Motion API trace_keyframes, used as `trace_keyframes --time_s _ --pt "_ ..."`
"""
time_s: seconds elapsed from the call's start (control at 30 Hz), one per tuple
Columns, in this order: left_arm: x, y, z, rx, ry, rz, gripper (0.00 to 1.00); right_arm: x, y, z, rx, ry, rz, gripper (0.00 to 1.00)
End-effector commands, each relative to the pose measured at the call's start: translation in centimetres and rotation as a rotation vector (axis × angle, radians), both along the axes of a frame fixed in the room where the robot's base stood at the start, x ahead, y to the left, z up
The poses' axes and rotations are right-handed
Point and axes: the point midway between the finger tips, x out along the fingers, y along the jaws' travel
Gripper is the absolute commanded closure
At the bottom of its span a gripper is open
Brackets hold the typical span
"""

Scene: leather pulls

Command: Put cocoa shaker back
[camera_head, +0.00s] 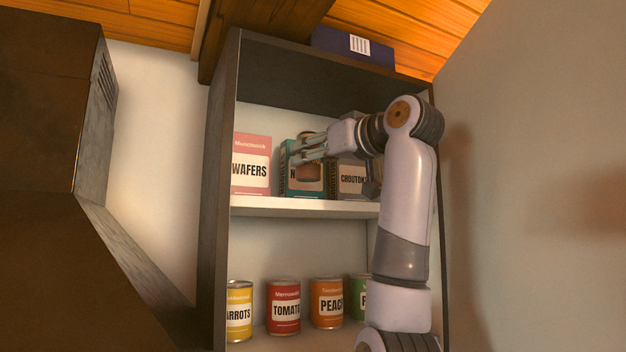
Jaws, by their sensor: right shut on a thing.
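The cocoa shaker (309,172) is a small brown cylinder in front of the teal box on the upper shelf. My right gripper (308,152) is shut on it, with the fingers reaching in from the right. The shaker looks upright. I cannot tell whether its base touches the shelf. The upper shelf (300,207) belongs to a dark-framed open cabinet. My left gripper is not in view.
A pink wafers box (251,165), the teal box (290,185) and a grey croutons box (352,179) stand on the upper shelf. Cans, including tomato (285,308) and peach (327,304), stand below. The cabinet's left side panel (219,180) borders the opening.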

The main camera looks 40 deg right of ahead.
Motion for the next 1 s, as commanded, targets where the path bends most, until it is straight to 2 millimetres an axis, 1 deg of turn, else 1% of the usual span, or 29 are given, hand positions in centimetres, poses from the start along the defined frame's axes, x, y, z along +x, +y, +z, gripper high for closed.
trace_keyframes --time_s 0.13,0.2,0.4,0.77,0.8,1.0 --pt "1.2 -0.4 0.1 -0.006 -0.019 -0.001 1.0 0.0 -0.1 -1.0 0.0 0.0 -0.001 0.92" --pt "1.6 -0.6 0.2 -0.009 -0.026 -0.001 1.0 0.0 -0.1 -1.9 -0.002 0.0 -0.003 0.92" --pt "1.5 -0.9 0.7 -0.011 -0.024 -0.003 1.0 0.0 0.0 -3.9 0.0 -0.001 -0.001 0.92" --pt "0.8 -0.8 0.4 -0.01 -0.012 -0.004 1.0 -0.1 0.0 -4.3 0.0 -0.001 0.0 0.92" --pt "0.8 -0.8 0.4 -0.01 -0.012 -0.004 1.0 -0.1 0.0 -4.3 0.0 0.0 0.0 0.61" --pt "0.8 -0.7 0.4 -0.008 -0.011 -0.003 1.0 0.0 0.0 -4.3 0.0 0.0 0.0 0.47"
